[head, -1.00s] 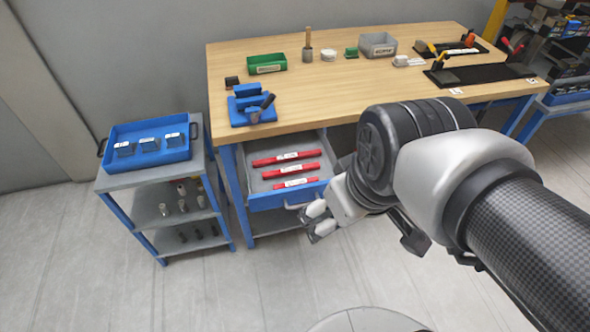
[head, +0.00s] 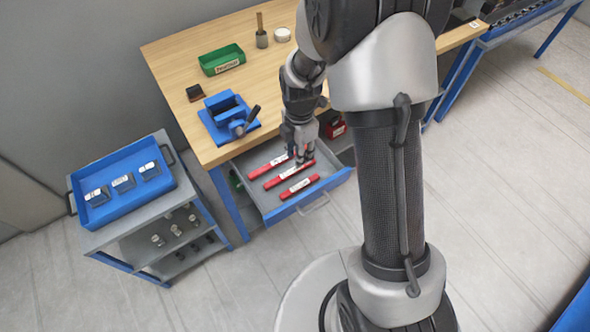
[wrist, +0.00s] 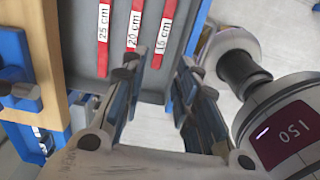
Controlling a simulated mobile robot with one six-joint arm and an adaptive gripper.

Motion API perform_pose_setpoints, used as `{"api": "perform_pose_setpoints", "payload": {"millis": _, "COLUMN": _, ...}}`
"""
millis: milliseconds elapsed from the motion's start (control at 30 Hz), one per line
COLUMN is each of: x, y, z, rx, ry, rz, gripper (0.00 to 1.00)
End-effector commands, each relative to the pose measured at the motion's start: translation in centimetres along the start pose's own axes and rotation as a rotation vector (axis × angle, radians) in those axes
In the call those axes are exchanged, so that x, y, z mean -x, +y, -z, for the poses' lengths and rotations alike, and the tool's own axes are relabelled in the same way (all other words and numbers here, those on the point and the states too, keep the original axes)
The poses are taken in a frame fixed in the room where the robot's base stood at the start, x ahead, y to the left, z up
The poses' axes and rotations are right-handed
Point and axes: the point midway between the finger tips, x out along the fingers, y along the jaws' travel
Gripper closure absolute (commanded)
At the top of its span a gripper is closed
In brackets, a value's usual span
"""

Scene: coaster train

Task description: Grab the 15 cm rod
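Three red rods with white labels lie in the open grey drawer (head: 262,200). The wrist view reads 25 cm, 20 cm and 15 cm from left to right. The 15 cm rod (head: 299,187) is the shortest and lies nearest the drawer's front; it also shows in the wrist view (wrist: 166,45). The 20 cm rod (head: 277,180) lies beside it, then the 25 cm rod (head: 262,169). My gripper (head: 301,158) points down over the drawer, covering part of the rear rods. In the wrist view its fingers (wrist: 163,88) are apart with nothing between them.
A blue vise (head: 228,117) and a green bin (head: 222,60) stand on the wooden bench (head: 175,65) above the drawer. A cart with a blue tray (head: 95,215) stands to the left. The drawer's blue front (head: 335,183) and handle stick out over clear floor.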

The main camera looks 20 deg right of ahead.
Motion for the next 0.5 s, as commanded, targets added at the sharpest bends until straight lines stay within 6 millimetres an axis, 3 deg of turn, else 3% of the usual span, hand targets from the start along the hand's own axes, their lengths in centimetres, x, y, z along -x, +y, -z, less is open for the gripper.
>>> {"api": "perform_pose_setpoints", "payload": {"millis": 300, "x": -7.1, "y": -0.2, "z": 0.0, "rx": -0.001, "ry": 0.002, "rz": 0.005, "gripper": 0.72}}
{"api": "perform_pose_setpoints", "payload": {"millis": 500, "x": -10.6, "y": -0.2, "z": 0.0, "rx": -0.002, "ry": 0.001, "rz": 0.003, "gripper": 0.72}}
